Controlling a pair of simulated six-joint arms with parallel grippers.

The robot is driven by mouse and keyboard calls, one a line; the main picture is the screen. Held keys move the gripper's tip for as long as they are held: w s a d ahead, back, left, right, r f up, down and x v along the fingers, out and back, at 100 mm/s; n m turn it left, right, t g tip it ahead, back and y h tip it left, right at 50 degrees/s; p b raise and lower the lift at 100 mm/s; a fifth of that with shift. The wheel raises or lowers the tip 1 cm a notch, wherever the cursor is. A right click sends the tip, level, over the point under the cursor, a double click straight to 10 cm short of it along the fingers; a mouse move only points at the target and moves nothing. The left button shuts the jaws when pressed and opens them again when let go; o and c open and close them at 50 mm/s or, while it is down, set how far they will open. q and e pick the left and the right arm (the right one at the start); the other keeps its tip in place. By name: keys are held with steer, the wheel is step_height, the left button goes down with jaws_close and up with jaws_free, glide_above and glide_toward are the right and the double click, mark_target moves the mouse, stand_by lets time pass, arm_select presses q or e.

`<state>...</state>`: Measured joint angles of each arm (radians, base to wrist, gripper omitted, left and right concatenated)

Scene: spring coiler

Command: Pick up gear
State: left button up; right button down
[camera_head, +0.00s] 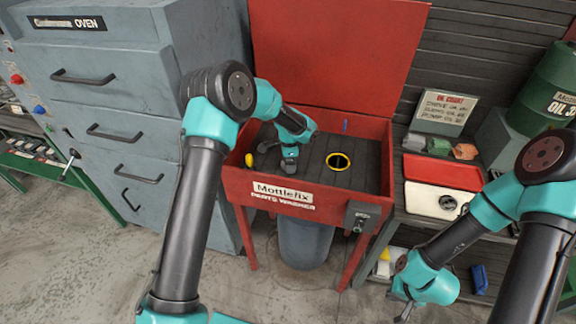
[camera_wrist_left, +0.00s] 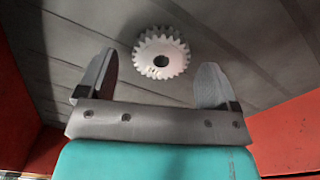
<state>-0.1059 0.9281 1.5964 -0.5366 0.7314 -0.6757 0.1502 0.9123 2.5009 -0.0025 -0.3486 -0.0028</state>
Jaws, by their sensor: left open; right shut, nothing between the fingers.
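A pale grey-white gear (camera_wrist_left: 161,55) with a dark centre hole lies on the grey slatted floor of the red parts washer (camera_head: 290,197). It looks like a smaller toothed ring on a larger one. In the left wrist view my left gripper (camera_wrist_left: 157,75) is open, with one finger on each side of the gear's line and the gear beyond the palm, apart from both fingers. In the head view my left gripper (camera_head: 287,166) is down inside the washer, and I cannot make out the gear there. My right gripper (camera_head: 405,312) is shut and empty at the lower edge, outside the washer.
The washer has a yellow-ringed hole (camera_head: 339,161) right of my left gripper, and raised red walls. A grey oven (camera_head: 110,90) stands left.

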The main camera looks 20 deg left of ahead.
arm_select(q)
steer(key=shift+f, duration=0.55)
steer(key=c, duration=1.1)
steer(key=shift+c, duration=0.2)
steer(key=shift+r, duration=0.15)
step_height(320, 180, up, 10)
